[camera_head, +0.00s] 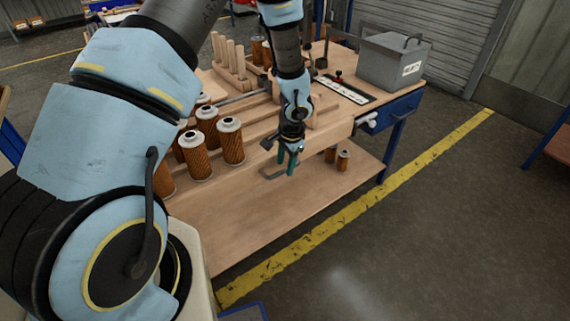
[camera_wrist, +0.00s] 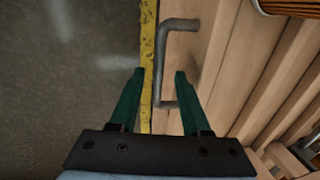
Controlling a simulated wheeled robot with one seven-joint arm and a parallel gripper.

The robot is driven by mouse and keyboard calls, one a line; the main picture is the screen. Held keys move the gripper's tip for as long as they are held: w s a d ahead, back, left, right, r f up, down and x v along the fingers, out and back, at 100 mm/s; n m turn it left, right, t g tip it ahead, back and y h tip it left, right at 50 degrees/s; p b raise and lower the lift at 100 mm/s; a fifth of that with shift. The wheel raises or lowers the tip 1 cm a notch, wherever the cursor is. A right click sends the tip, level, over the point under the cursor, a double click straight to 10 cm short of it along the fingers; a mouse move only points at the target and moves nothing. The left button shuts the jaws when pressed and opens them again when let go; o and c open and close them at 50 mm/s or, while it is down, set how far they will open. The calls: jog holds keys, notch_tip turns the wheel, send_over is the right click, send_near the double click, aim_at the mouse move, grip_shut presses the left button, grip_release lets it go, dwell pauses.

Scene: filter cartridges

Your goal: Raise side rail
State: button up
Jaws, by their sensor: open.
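A grey metal U-shaped handle (camera_wrist: 159,55) sticks out from a pale wooden rail (camera_wrist: 212,50) along the bench side. It also shows in the head view (camera_head: 270,174), beside my fingertips. My gripper (camera_head: 285,170) points down at the bench's front side, with its green fingers apart. In the wrist view my gripper (camera_wrist: 159,73) has one finger on each side of the handle's long bar, with gaps showing. Whether the fingertips reach the bar's depth is unclear. The rail's hinge or catch cannot be made out.
Several orange filter cartridges (camera_head: 230,143) stand on the bench left of my gripper. A grey box (camera_head: 393,62) sits at the bench's far right. The floor in front, past the yellow line (camera_head: 400,170), is clear.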

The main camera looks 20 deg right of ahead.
jog(key=shift+f, duration=0.5)
jog(key=shift+a, duration=0.1)
grip_shut()
jog(key=shift+r, duration=0.15)
dwell(0.9)
